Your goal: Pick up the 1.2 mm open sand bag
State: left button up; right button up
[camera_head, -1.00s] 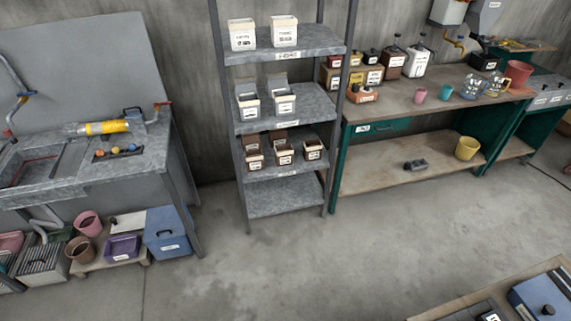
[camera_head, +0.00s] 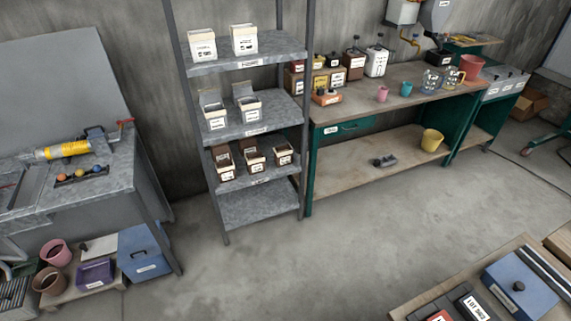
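A grey metal shelf rack (camera_head: 262,205) stands against the wall left of centre. Its second shelf holds two white bags with raised open tops, a left one (camera_head: 214,118) and a right one (camera_head: 248,108). The shelf below holds three brown-topped containers, left (camera_head: 225,169), middle (camera_head: 255,159) and right (camera_head: 284,154). Two white containers, left (camera_head: 202,46) and right (camera_head: 244,41), stand on the top shelf and look closed. The labels are too small to read, so I cannot tell which is 1.2 mm. Neither of my grippers is in view.
A workbench (camera_head: 345,110) with canisters and cups stands right of the rack. A grey sink bench (camera_head: 115,175) stands at left, with a blue box (camera_head: 147,252) low beside it. A table (camera_head: 412,299) with a blue case (camera_head: 520,285) fills the lower right. The middle floor is clear.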

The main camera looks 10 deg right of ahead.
aim_at(226, 172)
jog(key=u, duration=0.1)
jog(key=i, duration=1.05)
jog(key=z, duration=0.55)
